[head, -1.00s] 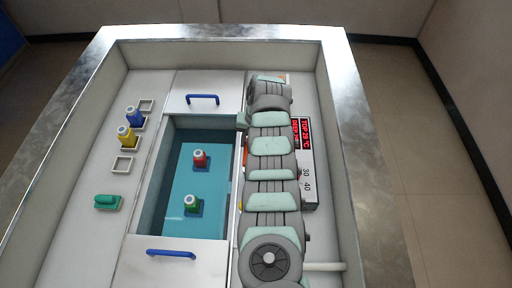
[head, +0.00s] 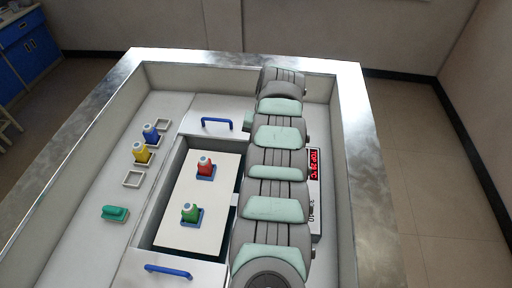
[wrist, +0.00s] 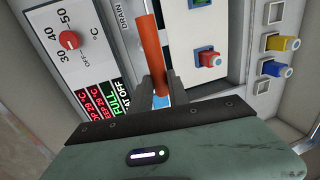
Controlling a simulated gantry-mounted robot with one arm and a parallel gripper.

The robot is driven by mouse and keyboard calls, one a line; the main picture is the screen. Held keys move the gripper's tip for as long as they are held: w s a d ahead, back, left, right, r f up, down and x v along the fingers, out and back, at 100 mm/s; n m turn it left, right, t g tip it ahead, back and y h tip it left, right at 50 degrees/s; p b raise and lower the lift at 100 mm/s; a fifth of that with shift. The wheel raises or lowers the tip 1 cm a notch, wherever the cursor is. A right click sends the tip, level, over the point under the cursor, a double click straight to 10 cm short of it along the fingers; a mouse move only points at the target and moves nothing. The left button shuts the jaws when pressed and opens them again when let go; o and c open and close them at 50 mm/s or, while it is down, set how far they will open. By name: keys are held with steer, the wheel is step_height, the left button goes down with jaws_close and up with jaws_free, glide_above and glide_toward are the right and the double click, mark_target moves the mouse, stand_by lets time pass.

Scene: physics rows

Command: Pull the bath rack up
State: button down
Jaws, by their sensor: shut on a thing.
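The bath rack (head: 203,224) shows as a white plate inside the bath opening, with dark gaps along its edges. A red-capped bottle (head: 205,167) and a green-capped bottle (head: 190,213) stand on it, each on a small blue square. In the wrist view, my gripper (wrist: 157,80) is shut on an orange-red bar (wrist: 150,40), with a finger on each side. Where the bar joins the rack is hidden. In the head view, my arm hides the gripper and the bath's right side.
White covers with blue handles (head: 217,123) lie at both ends of the bath. Yellow (head: 141,153) and blue (head: 151,133) bottles stand at left near an empty square holder (head: 133,179). A control panel (wrist: 75,45) with a red knob and display is beside the bar.

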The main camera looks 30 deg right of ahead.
steer(key=shift+r, duration=0.25)
steer(key=c, duration=1.5)
jaws_free()
steer(key=shift+o, duration=1.2)
steer(key=shift+f, duration=0.1)
step_height(320, 180, up, 11)
steer(key=s+d, duration=0.1)
steer(key=shift+s+d+f+b, duration=0.15)
steer(key=shift+s+d+b, duration=0.05)
steer(key=shift+d+b, duration=0.2)
